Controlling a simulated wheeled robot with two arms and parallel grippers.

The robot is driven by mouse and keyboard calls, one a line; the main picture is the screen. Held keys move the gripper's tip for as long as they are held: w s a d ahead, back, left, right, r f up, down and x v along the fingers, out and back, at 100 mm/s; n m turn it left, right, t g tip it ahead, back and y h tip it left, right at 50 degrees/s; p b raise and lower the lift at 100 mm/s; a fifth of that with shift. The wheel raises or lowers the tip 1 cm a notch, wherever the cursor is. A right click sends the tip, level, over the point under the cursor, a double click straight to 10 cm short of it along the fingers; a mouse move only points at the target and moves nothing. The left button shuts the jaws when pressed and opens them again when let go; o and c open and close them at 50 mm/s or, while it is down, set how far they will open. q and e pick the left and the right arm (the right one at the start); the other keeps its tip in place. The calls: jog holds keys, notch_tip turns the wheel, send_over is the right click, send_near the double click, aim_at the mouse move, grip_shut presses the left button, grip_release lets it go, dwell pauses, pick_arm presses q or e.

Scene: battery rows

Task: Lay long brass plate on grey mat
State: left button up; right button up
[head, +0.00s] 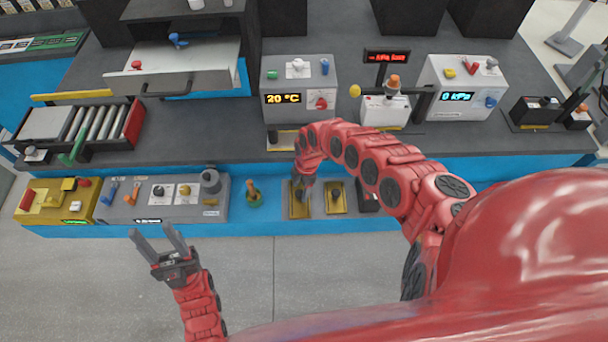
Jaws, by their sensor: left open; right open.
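Two upright brass plates (336,205) and (298,212) sit side by side on a dark grey panel (318,211) on the low blue-fronted front ledge. The left plate looks slightly longer, but I cannot tell surely which is the long one. My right gripper (303,184) is open, pointing down at the upper part of the left plate and partly covering it. I cannot tell whether it touches the plate. My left gripper (158,235) is open and empty over the floor in front of the ledge. I cannot clearly pick out a separate grey mat.
A grey panel (125,213) with knobs, a yellow box (42,208) and a green-and-orange object (253,195) stand left on the ledge. Behind are a roller conveyor (95,123), a 20 °C box (300,75) and a 0 kPa box (462,85). The floor is clear.

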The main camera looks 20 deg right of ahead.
notch_tip(320, 180, up, 9)
jog(key=d, duration=0.1)
jog(key=shift+d+r+b, duration=0.15)
jog(key=shift+d+b, duration=0.15)
dwell(0.5)
